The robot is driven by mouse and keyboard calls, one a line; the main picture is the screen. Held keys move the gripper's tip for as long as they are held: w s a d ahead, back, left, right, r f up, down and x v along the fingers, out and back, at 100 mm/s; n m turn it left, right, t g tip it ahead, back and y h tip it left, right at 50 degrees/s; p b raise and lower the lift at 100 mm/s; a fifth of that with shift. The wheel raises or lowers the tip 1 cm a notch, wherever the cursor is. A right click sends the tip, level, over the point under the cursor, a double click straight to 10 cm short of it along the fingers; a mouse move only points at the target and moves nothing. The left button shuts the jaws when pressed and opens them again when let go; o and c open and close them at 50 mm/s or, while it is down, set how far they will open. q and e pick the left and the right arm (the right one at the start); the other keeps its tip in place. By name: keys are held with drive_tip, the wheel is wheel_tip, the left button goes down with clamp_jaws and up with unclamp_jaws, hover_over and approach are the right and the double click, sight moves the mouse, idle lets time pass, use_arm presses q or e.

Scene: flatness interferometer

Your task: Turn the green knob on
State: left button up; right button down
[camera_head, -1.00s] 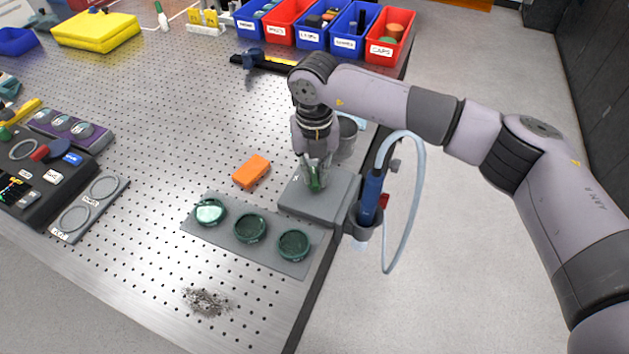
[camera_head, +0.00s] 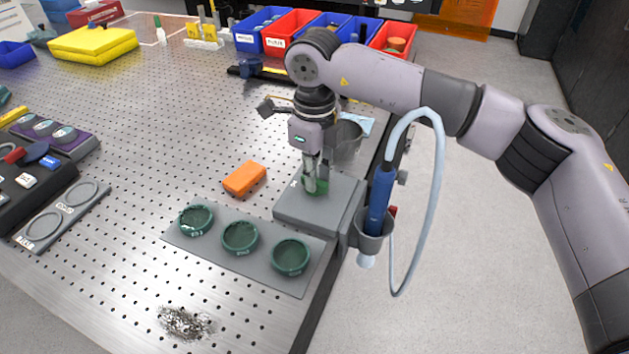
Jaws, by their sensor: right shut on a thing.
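The green knob (camera_head: 318,186) stands on top of a grey box (camera_head: 338,204) near the table's right edge. My right gripper (camera_head: 312,184) points down over the box and is shut on the knob. The fingers cover part of the knob, so its pointer and setting are hidden. My left gripper is not in view.
A grey plate with several dark green round cups (camera_head: 240,237) lies in front of the box. An orange block (camera_head: 245,178) is to its left. A blue tool (camera_head: 379,200) with a pale hose sits in a holder at the table edge. Colored bins (camera_head: 283,32) stand at the back.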

drive_tip(key=shift+n+b, duration=0.4)
drive_tip(key=shift+n, duration=0.4)
drive_tip(key=shift+r, duration=0.1)
drive_tip(key=c, duration=1.6)
unclamp_jaws()
wheel_tip(320, 180, up, 12)
